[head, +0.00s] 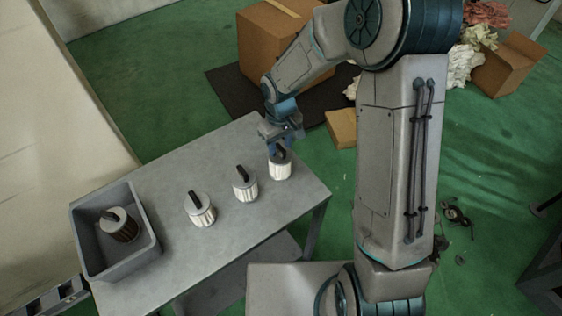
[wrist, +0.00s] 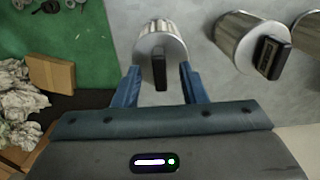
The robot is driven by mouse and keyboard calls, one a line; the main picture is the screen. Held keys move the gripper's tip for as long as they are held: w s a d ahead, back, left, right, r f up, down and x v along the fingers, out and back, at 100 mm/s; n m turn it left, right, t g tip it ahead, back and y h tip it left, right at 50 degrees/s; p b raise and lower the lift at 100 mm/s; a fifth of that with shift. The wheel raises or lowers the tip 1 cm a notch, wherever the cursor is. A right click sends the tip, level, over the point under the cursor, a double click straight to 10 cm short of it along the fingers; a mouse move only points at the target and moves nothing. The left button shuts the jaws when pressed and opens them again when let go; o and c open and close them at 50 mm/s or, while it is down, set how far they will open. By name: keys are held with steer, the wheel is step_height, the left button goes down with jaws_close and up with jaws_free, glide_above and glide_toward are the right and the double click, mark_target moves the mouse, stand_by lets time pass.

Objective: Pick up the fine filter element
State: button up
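Three pale pleated filter elements with dark top handles stand upright in a row on the grey table (head: 150,185): the right one (head: 281,170), the middle one (head: 245,189) and the left one (head: 201,214). I cannot tell by any marking which is the fine one. My gripper (head: 281,142) is at the top of the right filter. In the wrist view its two blue fingers (wrist: 159,86) are spread on either side of that filter's handle (wrist: 159,71), with gaps on both sides. That filter's body (wrist: 160,25) is beyond the fingers, and the middle filter (wrist: 238,35) stands beside it.
Cardboard boxes (head: 268,45) and crumpled material lie on the green floor behind. The table around the row is otherwise clear.

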jaws_close()
steer(key=shift+r, duration=0.15)
